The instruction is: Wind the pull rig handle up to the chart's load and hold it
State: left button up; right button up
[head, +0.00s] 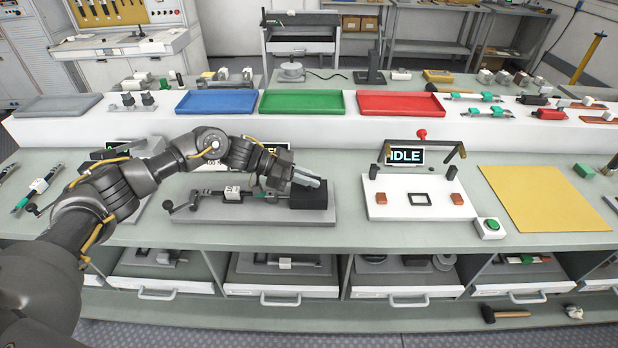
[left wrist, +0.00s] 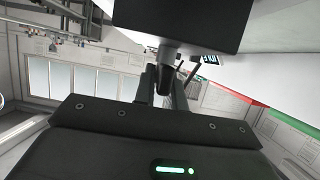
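The pull rig (head: 225,213) is a grey base on the bench with a crank handle (head: 180,207) at its left end and a black block (head: 313,197) at its right end. A slim part with a white tag and a green piece lies along its middle. My left gripper (head: 308,179) is over the black block, well to the right of the crank handle and apart from it. In the left wrist view, the fingers (left wrist: 164,88) show a narrow gap with a dark post visible in it. My right gripper is out of view.
A yellow mat (head: 542,200) lies farther right. Blue, green and red trays are on the back shelf. My arm partly hides a screen behind the rig.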

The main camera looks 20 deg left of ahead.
pick_arm(q)
grip_shut()
jog(key=shift+w+f+m+g+b, duration=0.1)
jog(key=shift+m+g+b, duration=0.2)
jog(key=shift+b, duration=0.4)
jog(key=o, duration=0.5)
grip_release()
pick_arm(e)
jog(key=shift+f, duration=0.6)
